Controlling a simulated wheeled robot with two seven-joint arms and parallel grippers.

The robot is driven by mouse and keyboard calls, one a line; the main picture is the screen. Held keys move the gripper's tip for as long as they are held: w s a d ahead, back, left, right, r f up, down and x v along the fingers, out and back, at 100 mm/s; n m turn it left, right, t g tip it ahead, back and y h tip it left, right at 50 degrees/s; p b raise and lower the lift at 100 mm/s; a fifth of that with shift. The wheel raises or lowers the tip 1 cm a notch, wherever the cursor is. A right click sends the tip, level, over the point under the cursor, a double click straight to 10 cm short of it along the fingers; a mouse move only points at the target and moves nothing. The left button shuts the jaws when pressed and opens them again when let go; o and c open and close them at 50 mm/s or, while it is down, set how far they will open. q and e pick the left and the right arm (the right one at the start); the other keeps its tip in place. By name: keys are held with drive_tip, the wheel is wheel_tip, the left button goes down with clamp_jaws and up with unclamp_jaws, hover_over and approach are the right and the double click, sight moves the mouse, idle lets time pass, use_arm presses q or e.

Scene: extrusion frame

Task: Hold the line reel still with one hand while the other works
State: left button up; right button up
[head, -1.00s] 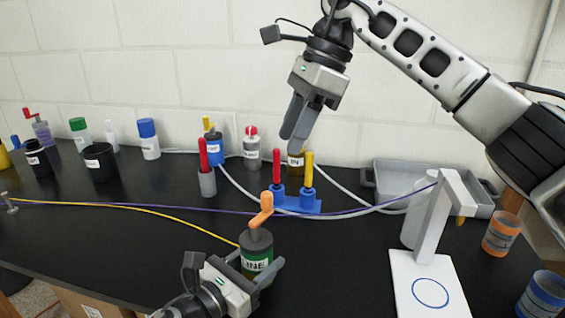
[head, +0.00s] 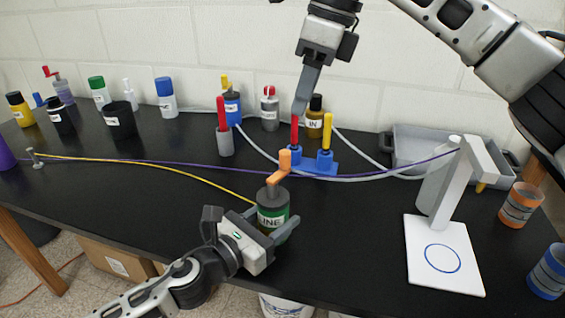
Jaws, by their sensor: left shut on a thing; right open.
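The line reel (head: 272,204) is a dark green cylinder labelled "LINE" with an orange crank (head: 281,166) on top. It stands upright near the table's front edge. My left gripper (head: 279,229) is shut on the reel's lower body from the front. A yellow line (head: 180,173) runs from the reel left to a small metal post (head: 34,158). My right gripper (head: 298,108) is open and points down at the red handle (head: 295,131) in the blue holder (head: 318,166). Its fingers overlap in this view, and I cannot tell whether they touch the handle.
A purple line (head: 220,168) and a pale hose (head: 345,179) cross the table behind the reel. Bottles and cups, including a black cup (head: 120,122), stand along the wall. A white stand (head: 443,263), grey tray (head: 400,158) and orange jar (head: 520,205) are at right.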

sight(285, 152)
drive_tip(key=s+a+m+t+h, duration=0.4)
drive_tip(key=a+m+h, duration=0.1)
drive_tip(key=m, duration=1.4)
drive_tip(key=x, duration=1.2)
drive_tip(key=shift+w+f, duration=0.1)
drive_tip(key=shift+c, duration=0.3)
clamp_jaws()
